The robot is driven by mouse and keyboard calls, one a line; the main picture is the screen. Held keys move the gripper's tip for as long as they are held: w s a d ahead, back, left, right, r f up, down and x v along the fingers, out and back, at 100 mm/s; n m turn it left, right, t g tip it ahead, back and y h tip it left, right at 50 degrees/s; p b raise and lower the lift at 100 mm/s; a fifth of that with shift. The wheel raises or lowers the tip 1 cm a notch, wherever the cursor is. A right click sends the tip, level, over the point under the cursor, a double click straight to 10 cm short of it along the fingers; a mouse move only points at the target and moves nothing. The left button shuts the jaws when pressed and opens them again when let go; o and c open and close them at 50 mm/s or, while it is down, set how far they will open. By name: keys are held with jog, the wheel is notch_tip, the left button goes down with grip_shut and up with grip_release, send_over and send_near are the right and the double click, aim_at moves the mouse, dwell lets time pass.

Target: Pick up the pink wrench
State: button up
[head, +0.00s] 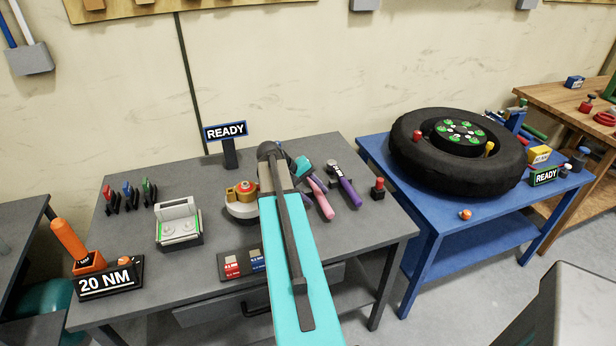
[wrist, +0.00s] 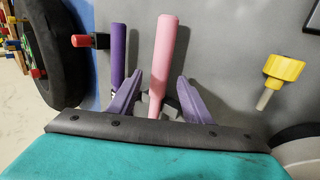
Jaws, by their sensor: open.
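The pink wrench (head: 322,202) lies on the grey workbench (head: 215,285), just right of my teal arm in the head view; its far part is hidden by my arm and gripper. In the wrist view the pink handle (wrist: 165,50) runs upward between the two fingers of my gripper (wrist: 160,77). The fingers are open, with a gap visible on each side of the handle. The wrench's lower end is hidden behind my gripper body. A purple wrench (head: 350,193) lies just right of the pink one; its handle (wrist: 118,55) is close outside the left finger in the wrist view.
A red-topped black block (head: 378,187) stands right of the wrenches. A yellow-knobbed part (wrist: 283,68) lies to the right in the wrist view. A blue table (head: 440,222) with a tire (head: 410,155) stands right of the bench. A READY sign (head: 227,135) stands behind.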

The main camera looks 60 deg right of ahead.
jog(key=shift+p+x, duration=0.3)
jog(key=shift+x, duration=1.05)
jog(key=shift+c, duration=0.3)
grip_shut()
